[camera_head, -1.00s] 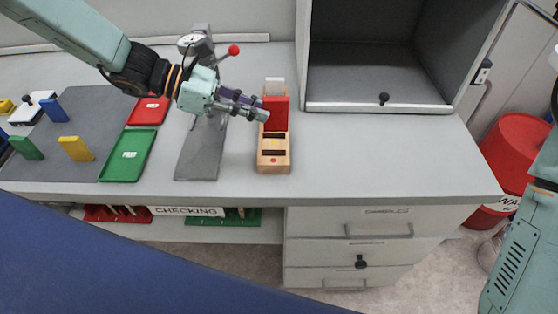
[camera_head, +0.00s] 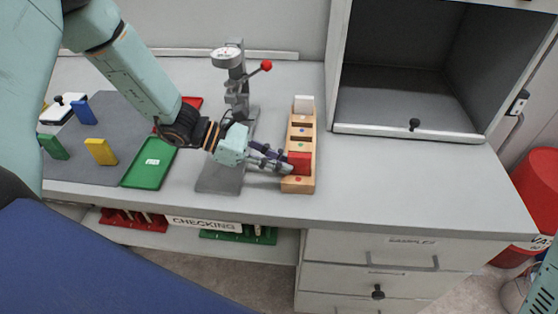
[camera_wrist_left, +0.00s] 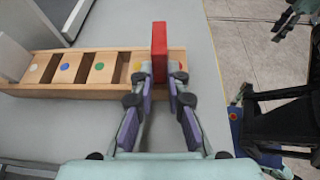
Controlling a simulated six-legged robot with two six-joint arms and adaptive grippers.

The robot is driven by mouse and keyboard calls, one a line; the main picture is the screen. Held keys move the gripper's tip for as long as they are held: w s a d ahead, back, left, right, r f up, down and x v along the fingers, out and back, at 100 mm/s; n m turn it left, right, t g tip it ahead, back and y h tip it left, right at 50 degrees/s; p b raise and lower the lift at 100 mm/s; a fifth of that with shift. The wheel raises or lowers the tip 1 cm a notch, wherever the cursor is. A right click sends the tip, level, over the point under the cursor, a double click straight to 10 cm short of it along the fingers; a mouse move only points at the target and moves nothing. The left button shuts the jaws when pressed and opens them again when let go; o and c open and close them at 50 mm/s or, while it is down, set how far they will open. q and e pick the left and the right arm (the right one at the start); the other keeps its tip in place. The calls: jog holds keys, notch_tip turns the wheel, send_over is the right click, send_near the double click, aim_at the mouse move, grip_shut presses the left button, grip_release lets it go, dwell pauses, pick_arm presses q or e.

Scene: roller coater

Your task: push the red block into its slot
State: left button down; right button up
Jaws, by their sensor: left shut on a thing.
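The red block (camera_head: 299,162) stands upright at the near end of the wooden slotted rack (camera_head: 301,188), beside the red dot. My left gripper (camera_head: 288,166) is shut on it from the left. In the left wrist view the red block (camera_wrist_left: 159,42) rises between the fingertips (camera_wrist_left: 159,76), at the right end of the rack (camera_wrist_left: 60,92). How deep it sits in the slot cannot be told. A white block (camera_head: 303,104) stands at the rack's far end. Part of what looks like my right gripper (camera_wrist_left: 290,14) shows at the wrist view's top right corner, too small to read.
A gauge stand with a red-knobbed lever (camera_head: 238,80) stands left of the rack. An open cabinet (camera_head: 405,105) is behind right. The bench right of the rack is clear.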

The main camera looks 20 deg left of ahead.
pick_arm(q)
jog(key=shift+d, duration=0.15)
jog(key=shift+s+f+b, duration=0.1)
jog(key=shift+f+b, duration=0.05)
jog(key=shift+b, duration=0.15)
jog(key=c, duration=1.5)
grip_release()
jog(key=shift+a, duration=0.2)
jog(key=shift+c, duration=0.2)
jog(key=shift+o, duration=1)
jog(key=shift+d, duration=0.15)
